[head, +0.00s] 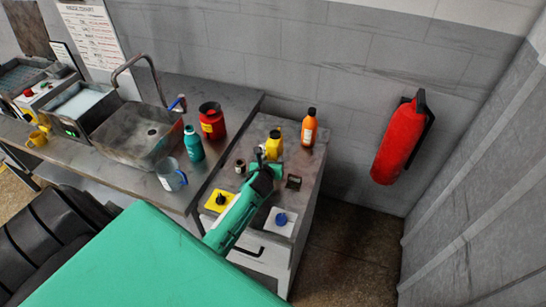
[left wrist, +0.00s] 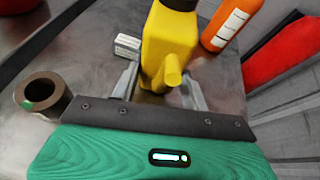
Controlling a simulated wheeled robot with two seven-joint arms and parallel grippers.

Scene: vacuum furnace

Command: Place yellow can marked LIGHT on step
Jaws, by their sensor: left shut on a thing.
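The yellow can (head: 275,146) stands on the grey cabinet top (head: 262,128) at the back, just left of an orange bottle (head: 309,128). In the left wrist view the yellow can (left wrist: 168,42) is upright, with its spout towards me. No LIGHT marking can be read on it. My left gripper (head: 270,158) reaches across the cabinet to the can. In the left wrist view its two fingers (left wrist: 160,82) are shut on the can, one on each side. I cannot tell whether the can touches the surface or which surface is the step. My right gripper is not in view.
Knob plates, yellow (head: 219,201) and white (head: 281,221), sit at the cabinet's front. A red can (head: 211,120) and teal bottle (head: 193,143) stand on the left counter.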

